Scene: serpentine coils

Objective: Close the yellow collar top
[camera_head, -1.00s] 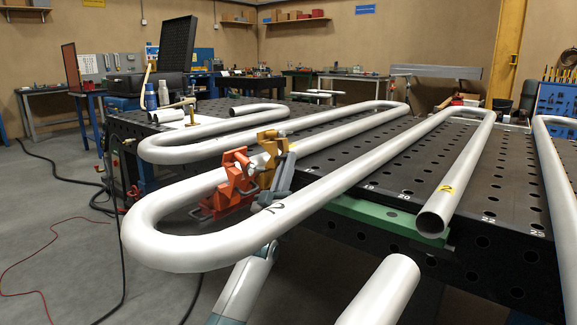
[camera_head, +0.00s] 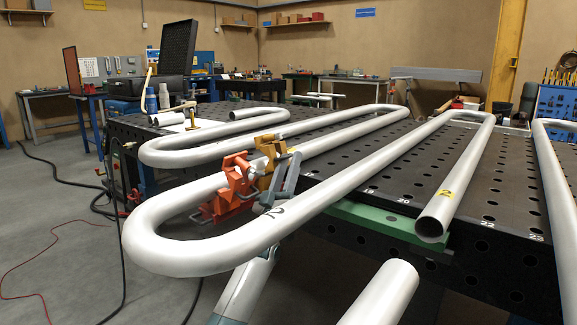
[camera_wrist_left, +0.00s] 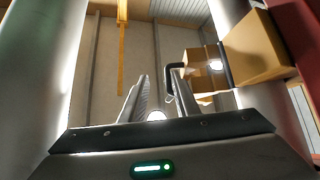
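The yellow collar (camera_head: 268,150) sits around the long white coil pipe (camera_head: 327,141). Some of it is hidden behind my left gripper, and I cannot tell how far its top is open. In the left wrist view, yellow blocks (camera_wrist_left: 256,47) of the collar show at the upper right, with a dark bent handle (camera_wrist_left: 170,70) beside them. My left gripper (camera_head: 287,174) is close beside the collar, between two pipe runs. Its grey fingers (camera_wrist_left: 160,95) are apart with nothing clearly between them.
An orange-red collar (camera_head: 236,182) sits on the same pipe, just left of the yellow one. Pipe runs pass on both sides of my left gripper. The black perforated table (camera_head: 395,180) lies behind, with a green strip (camera_head: 385,228) at its near edge.

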